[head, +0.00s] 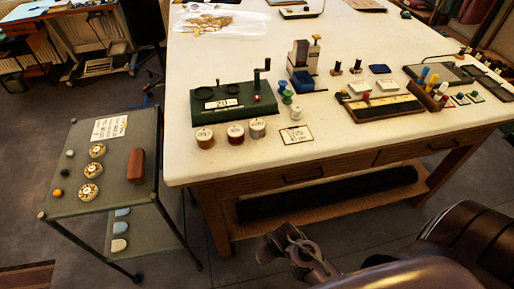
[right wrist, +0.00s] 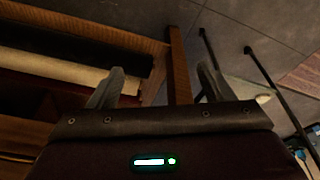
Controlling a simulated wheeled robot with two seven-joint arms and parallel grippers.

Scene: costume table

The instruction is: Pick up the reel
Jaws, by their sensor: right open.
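Which of these is the task's reel, I cannot tell. My right gripper (head: 283,243) is below and in front of the table edge, open and empty. Its spread fingers also show in the right wrist view (right wrist: 162,84). My left gripper is not in view.
A grey-green trolley (head: 108,185) stands left of the table, with several round pieces and a brown block (head: 136,165) on top. A low wooden shelf (head: 300,213) under the table holds a dark roll. Open floor lies between trolley and table.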

